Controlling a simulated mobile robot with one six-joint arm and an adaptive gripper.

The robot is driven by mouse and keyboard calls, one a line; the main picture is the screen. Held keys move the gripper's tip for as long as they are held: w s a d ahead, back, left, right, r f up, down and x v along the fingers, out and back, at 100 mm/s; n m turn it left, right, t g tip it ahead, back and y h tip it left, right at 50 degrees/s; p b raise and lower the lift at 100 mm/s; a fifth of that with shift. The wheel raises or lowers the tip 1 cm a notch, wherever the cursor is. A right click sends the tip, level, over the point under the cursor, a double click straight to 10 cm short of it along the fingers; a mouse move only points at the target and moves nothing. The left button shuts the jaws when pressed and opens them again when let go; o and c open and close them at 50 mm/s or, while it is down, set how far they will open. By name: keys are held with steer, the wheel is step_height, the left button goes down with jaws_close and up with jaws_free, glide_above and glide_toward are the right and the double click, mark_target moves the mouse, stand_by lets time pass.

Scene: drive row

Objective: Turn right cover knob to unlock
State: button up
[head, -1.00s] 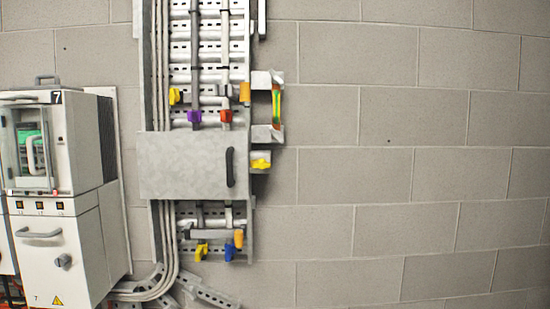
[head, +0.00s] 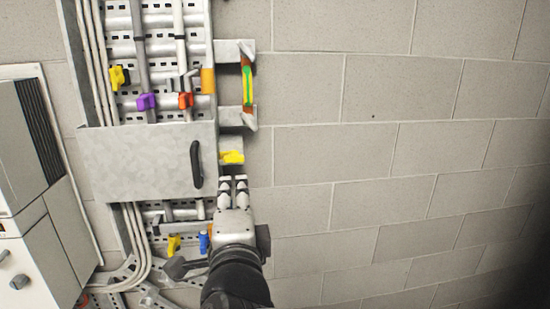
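A grey metal cover (head: 140,165) with a black vertical handle (head: 197,164) lies across the pipe rack. A yellow knob (head: 232,157) sits on a small bracket just right of the cover; it looks like the right cover knob. My gripper (head: 233,180) points up the picture, its tips just below the yellow knob. Its two fingers are close side by side, and I cannot tell whether they are open or shut. I see nothing held between them. Whether the tips touch the bracket is unclear.
Above the cover are a yellow valve (head: 119,77), a purple one (head: 147,101), a red one (head: 185,100) and an orange part (head: 208,80). A green-and-orange piece (head: 247,85) stands between brackets at upper right. A white cabinet (head: 30,190) is at left. Bare wall fills the right.

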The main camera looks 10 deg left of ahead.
mark_target(234, 161)
steer(key=p+x, duration=0.2)
steer(key=x, duration=1.3)
steer(key=shift+w, duration=0.2)
jaws_close()
